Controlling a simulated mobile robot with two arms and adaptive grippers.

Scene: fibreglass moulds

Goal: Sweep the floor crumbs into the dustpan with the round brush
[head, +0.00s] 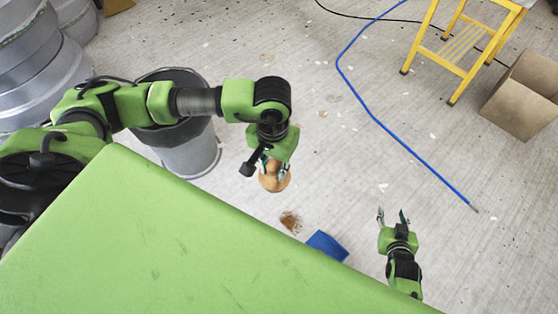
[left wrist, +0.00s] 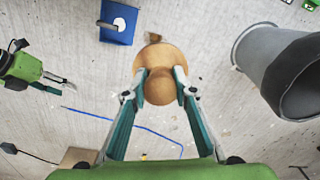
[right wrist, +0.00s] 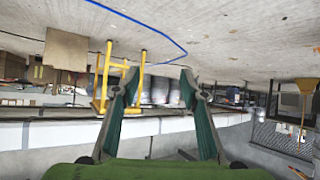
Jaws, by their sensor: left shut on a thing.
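The round brush (head: 275,182), tan and wooden-looking, is held by my left gripper (head: 274,170) above or at the floor; I cannot tell if it touches. In the left wrist view the fingers close on the brush's narrower knob (left wrist: 159,88), with its wider round body (left wrist: 160,57) beyond. The crumbs (head: 290,221) are a small brown pile on the floor, below and right of the brush; they also show in the left wrist view (left wrist: 154,38). The blue dustpan (head: 327,244) lies beside them, partly hidden by my green body. My right gripper (head: 392,216) is open and empty, right of the dustpan.
A grey bin (head: 190,155) stands left of the brush. Grey round moulds (head: 35,65) are stacked at the far left. A blue hose (head: 375,115) crosses the floor. A yellow step stool (head: 460,60) and a cardboard box (head: 520,100) stand at upper right. The middle floor is mostly clear.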

